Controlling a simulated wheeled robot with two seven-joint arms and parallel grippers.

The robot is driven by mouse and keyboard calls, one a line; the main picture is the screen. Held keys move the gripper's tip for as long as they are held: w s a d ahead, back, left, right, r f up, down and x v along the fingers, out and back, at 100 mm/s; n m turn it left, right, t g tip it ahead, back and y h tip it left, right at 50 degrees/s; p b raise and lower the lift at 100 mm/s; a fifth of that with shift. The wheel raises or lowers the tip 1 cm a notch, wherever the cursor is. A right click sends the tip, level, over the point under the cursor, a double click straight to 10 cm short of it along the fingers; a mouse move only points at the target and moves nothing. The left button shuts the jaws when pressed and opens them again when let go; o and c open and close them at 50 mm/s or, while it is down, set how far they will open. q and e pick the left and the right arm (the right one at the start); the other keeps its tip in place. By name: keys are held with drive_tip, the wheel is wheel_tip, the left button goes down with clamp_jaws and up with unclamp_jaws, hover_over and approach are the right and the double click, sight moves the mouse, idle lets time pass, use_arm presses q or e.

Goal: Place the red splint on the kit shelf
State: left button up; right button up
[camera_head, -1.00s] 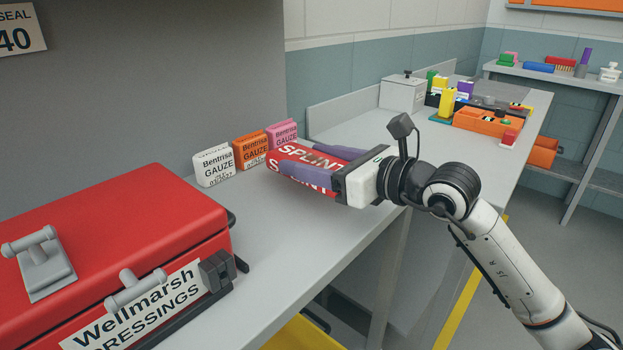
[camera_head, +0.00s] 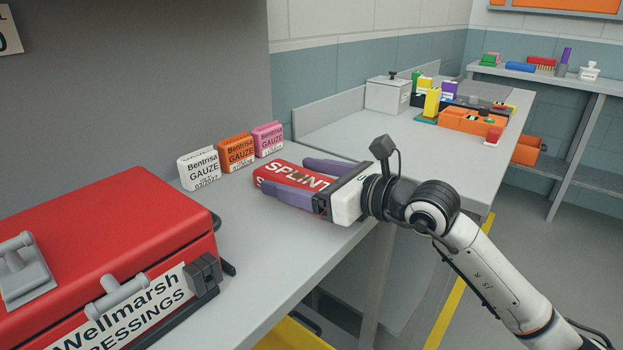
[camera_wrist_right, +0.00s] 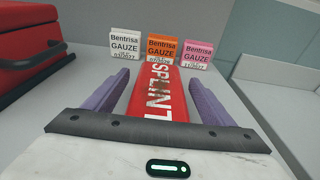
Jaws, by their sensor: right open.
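The red splint (camera_head: 292,176), with white SPLINT lettering, lies flat on the grey shelf (camera_head: 262,248) in front of the gauze packs. My right gripper (camera_head: 280,178) is open, with one purple finger on each side of the splint. In the right wrist view the splint (camera_wrist_right: 158,95) lies between the fingers, with a visible gap on both sides. The splint's near end is hidden behind the gripper body. My left gripper is not in view.
White (camera_head: 199,169), orange (camera_head: 237,152) and pink (camera_head: 268,139) gauze packs stand in a row behind the splint. A large red dressings case (camera_head: 120,225) stands at left. A white box (camera_head: 388,95) and an orange tray (camera_head: 470,121) stand farther back on the right.

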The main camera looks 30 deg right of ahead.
drive_tip(key=b+v, duration=0.1)
drive_tip(key=v, duration=1.1)
idle(0.6)
